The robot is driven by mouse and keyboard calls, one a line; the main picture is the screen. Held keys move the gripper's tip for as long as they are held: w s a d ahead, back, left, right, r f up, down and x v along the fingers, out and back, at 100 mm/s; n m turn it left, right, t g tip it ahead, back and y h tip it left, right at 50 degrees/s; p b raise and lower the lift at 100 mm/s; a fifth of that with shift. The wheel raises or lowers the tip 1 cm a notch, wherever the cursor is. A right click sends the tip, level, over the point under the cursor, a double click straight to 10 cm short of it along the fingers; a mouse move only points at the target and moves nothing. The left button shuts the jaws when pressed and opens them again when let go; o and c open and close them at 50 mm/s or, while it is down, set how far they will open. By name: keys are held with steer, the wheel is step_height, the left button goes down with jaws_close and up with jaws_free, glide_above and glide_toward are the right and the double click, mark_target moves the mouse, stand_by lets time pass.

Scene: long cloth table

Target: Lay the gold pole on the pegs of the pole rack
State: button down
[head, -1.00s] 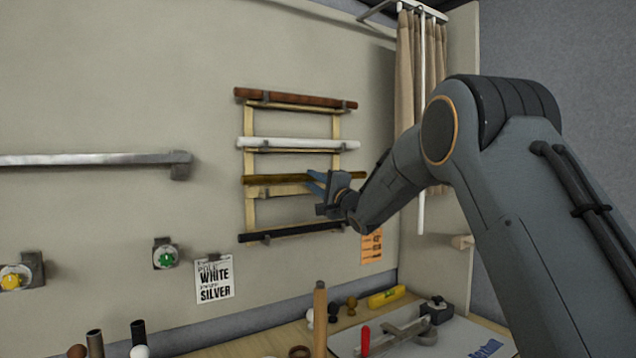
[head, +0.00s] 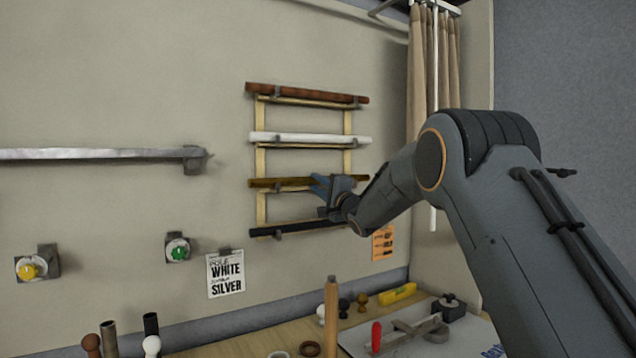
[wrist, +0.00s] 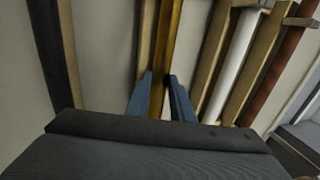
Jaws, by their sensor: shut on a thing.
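The gold pole (head: 285,183) lies level across the wall-mounted wooden pole rack (head: 261,208), third from the top. My gripper (head: 318,184) is shut on it toward its right end. In the wrist view the gold pole (wrist: 166,50) runs between the two blue fingers of my gripper (wrist: 160,85). A brown pole (head: 310,93) is at the top, a white pole (head: 300,138) below it, and a black pole (head: 290,228) at the bottom. Whether the gold pole rests on its pegs or sits just above them I cannot tell.
A silver pole (head: 90,154) is on a wall bracket at left. A curtain (head: 420,75) hangs right of the rack. Below are yellow and green knobs (head: 177,250) and a table with finials, a wooden post (head: 331,310) and tools.

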stand_by(0.3)
steer(key=c, duration=1.5)
jaws_free()
steer(key=shift+o, duration=0.2)
steer(key=shift+f, duration=0.1)
steer(key=shift+s+f, duration=0.1)
steer(key=b+v, duration=0.2)
steer(key=v, duration=0.5)
steer(key=shift+s+d, duration=0.2)
steer(key=shift+s, duration=0.05)
